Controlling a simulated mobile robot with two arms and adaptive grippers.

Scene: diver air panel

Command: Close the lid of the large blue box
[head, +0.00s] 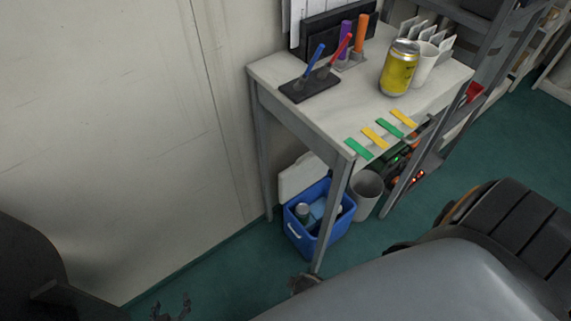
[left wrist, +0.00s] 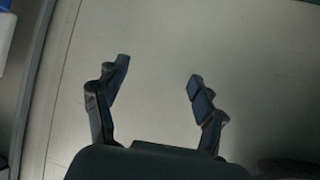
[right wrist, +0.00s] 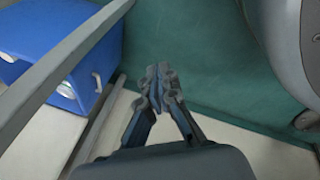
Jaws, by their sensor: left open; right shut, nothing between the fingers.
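The large blue box (head: 303,242) stands on the floor under the small table, and several items show inside it. Its white lid (head: 300,178) is open, raised at the back of the box on the wall side. My left gripper (head: 172,308) is open and empty, low near the wall, left of the box and apart from it. It also shows in the left wrist view (left wrist: 153,75). My right gripper (right wrist: 160,88) is shut and empty in the right wrist view, beside the blue box there (right wrist: 72,88) and apart from it.
The table (head: 300,108) stands over the box, with a front leg (head: 333,215) close in front of it. A yellow can (head: 398,70) and pens are on top. A grey bin (head: 367,192) stands right of the box. Green floor (head: 235,270) is clear at left.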

